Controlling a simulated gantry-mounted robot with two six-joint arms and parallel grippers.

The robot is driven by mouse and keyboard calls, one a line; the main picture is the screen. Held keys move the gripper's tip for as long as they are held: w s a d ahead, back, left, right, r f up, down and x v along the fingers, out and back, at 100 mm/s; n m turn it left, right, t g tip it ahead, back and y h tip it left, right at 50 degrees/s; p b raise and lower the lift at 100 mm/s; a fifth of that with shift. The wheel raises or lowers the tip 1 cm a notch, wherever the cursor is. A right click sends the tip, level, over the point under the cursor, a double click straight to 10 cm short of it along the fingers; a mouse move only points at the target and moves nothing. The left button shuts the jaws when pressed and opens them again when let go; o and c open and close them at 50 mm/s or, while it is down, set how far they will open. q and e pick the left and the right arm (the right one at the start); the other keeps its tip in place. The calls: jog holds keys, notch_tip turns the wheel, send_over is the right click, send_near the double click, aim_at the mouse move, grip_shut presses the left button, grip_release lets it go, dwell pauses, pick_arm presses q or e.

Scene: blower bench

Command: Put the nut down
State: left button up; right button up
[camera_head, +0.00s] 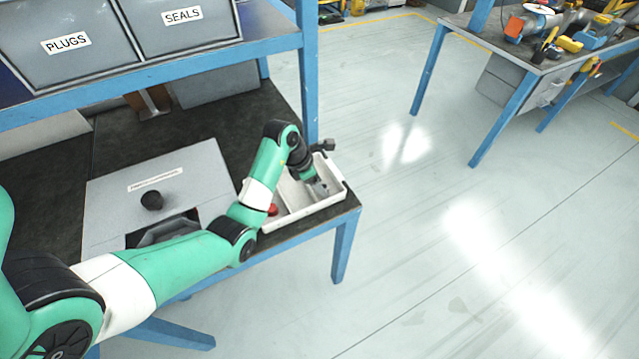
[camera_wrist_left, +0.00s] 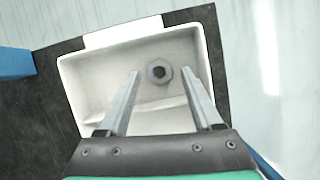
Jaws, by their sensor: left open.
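The nut (camera_wrist_left: 159,72) is a small dark grey ring with a black centre. In the left wrist view it lies on the floor of the white tray (camera_wrist_left: 72,80), in the part farther from my wrist, beyond a low divider. My left gripper (camera_wrist_left: 160,82) is open above the tray, with its fingers apart on either side of the nut; I cannot tell how high the fingertips are. In the head view the gripper (camera_head: 320,187) points down into the tray (camera_head: 300,217), and the nut cannot be made out there. My right gripper is not in view.
A red item (camera_head: 272,209) lies in the tray's near compartment. The tray sits at the bench's right corner. A grey labelled panel (camera_head: 200,170) with a black knob (camera_head: 151,200) lies left of it. Bins marked PLUGS (camera_head: 70,65) and SEALS (camera_head: 190,35) stand on the shelf above.

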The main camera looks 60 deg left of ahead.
pick_arm(q)
jog(key=p+v, duration=0.9)
jog(key=v, duration=0.3)
jog(key=shift+r, duration=0.15)
